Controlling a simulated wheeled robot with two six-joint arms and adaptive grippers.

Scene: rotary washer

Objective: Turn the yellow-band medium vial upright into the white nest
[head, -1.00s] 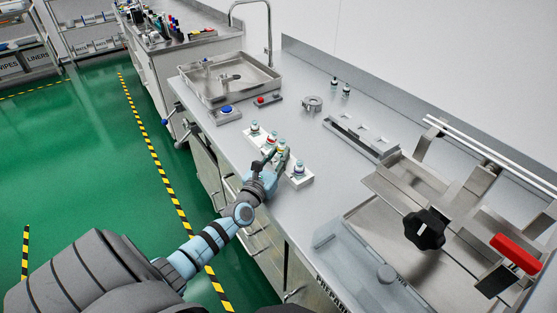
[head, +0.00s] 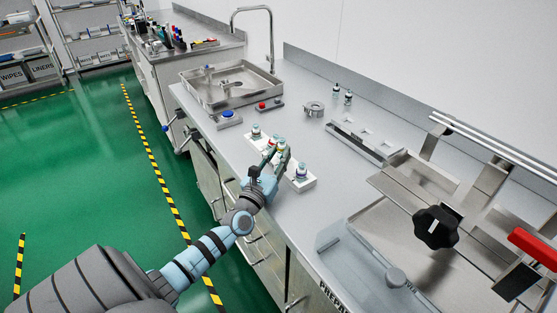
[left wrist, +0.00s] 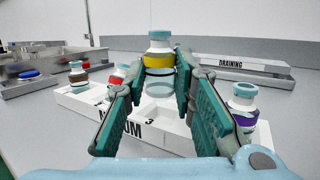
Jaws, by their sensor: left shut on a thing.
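The yellow-band vial (left wrist: 159,63) stands upright between the fingers of my left gripper (left wrist: 160,98), which is shut on it. In the head view my left gripper (head: 276,163) is at the middle of the white nest (head: 300,183). The nest also shows in the left wrist view (left wrist: 75,98), with black lettering on its front. A brown-band vial (left wrist: 78,75) and a red-band vial (left wrist: 118,77) stand to the left, a purple-band vial (left wrist: 243,100) to the right.
A sink (head: 232,82) and a blue-button box (head: 228,119) lie beyond the nest. A draining rack (head: 365,140) stands behind it. A large metal machine with a black knob (head: 435,228) fills the right. Bare counter surrounds the nest.

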